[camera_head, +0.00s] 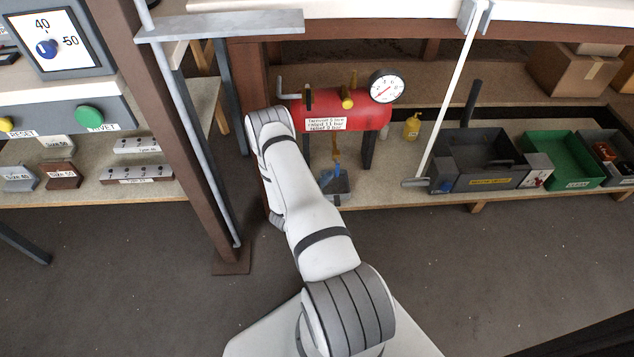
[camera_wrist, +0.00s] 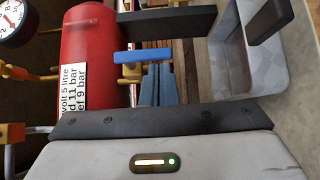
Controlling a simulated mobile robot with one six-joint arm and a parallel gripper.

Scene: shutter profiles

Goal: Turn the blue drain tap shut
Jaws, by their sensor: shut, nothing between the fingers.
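The blue drain tap handle (camera_wrist: 143,56) lies left to right in the wrist view, beside the lower side of the red tank (camera_wrist: 90,45). A brass fitting (camera_wrist: 131,73) shows just below it in the picture. My gripper (camera_wrist: 158,68) is shut and empty. Its blue-grey fingertips point at the handle's right half and sit very close to it; I cannot tell whether they touch. In the head view the red tank (camera_head: 340,109) stands on the shelf, and my arm hides much of the area below its left end.
A pressure gauge (camera_head: 386,87) sits on the tank's right end. A grey tray (camera_wrist: 282,75) is close to the right of my fingers in the wrist view. A dark leg or bar (camera_wrist: 165,22) lies beyond the handle. Bins (camera_head: 480,170) stand right on the shelf.

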